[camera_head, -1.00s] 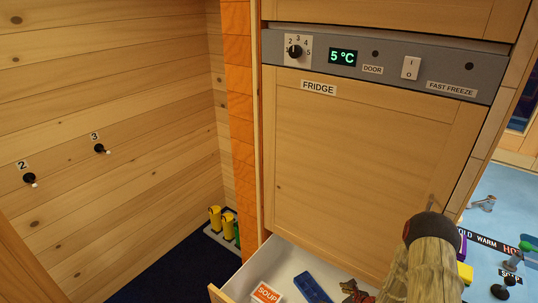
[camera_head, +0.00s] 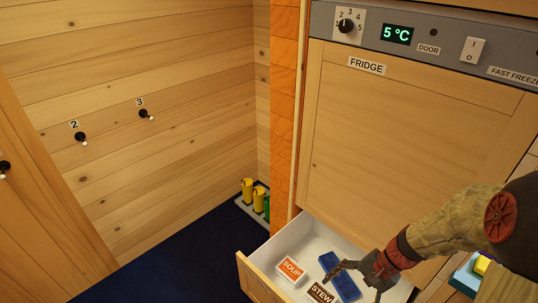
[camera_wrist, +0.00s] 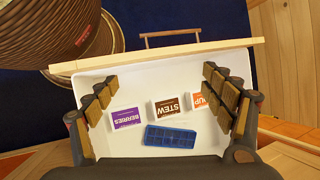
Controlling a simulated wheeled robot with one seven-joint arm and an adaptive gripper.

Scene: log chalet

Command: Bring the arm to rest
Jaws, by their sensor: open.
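My arm reaches in from the right in the head view. My gripper (camera_head: 354,282) is open and empty above the pulled-out white drawer (camera_head: 316,236) below the fridge door. In the wrist view its two fingers stand wide apart, one on each side of the drawer's interior. The drawer (camera_wrist: 119,150) holds a purple berries box (camera_wrist: 127,117), a brown stew box (camera_wrist: 167,107), an orange soup box (camera_wrist: 200,102) and a blue tray (camera_wrist: 170,137). The fingers appear clear of all of these.
The fridge door (camera_head: 400,120) is shut, below a panel reading 5 °C. Yellow and green cylinders (camera_head: 259,198) stand in a rack left of the drawer. Wall knobs (camera_head: 80,137) are at the left. The dark blue floor (camera_head: 190,262) is open. A round wicker-like object (camera_wrist: 85,25) is near the drawer.

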